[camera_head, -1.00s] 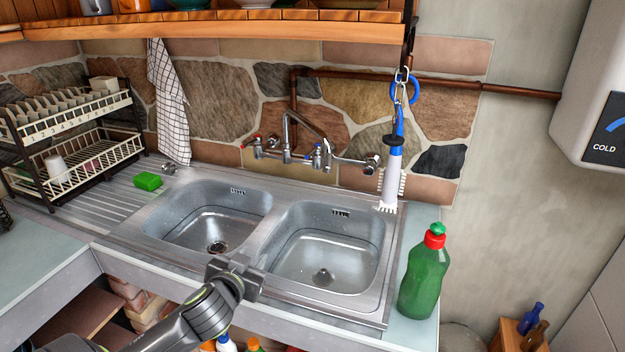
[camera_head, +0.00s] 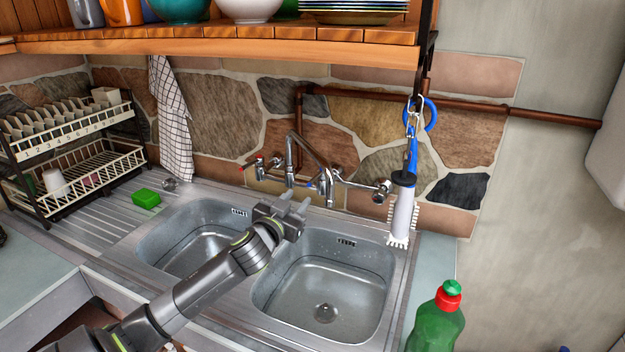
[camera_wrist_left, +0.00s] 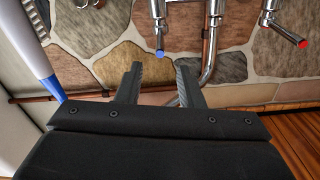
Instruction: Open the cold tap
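The cold tap handle, a lever with a blue end, is on the right side of the wall mixer (camera_head: 291,180); the blue-ended handle (camera_head: 309,185) is small in the head view. In the left wrist view the blue tip (camera_wrist_left: 160,53) hangs from a chrome valve. My left gripper (camera_head: 291,203) is over the divider between the two sinks, in front of and below the mixer. In the wrist view its two fingers (camera_wrist_left: 160,72) are open and empty, with the blue tip just beyond the gap between them, apart from it. My right gripper is not in view.
A red-ended hot handle (camera_head: 246,166) is on the mixer's left; it also shows in the wrist view (camera_wrist_left: 300,42). A blue-handled brush (camera_head: 402,210) hangs at the right. A green bottle (camera_head: 436,325) stands at front right. A wooden shelf (camera_head: 230,45) overhangs the wall.

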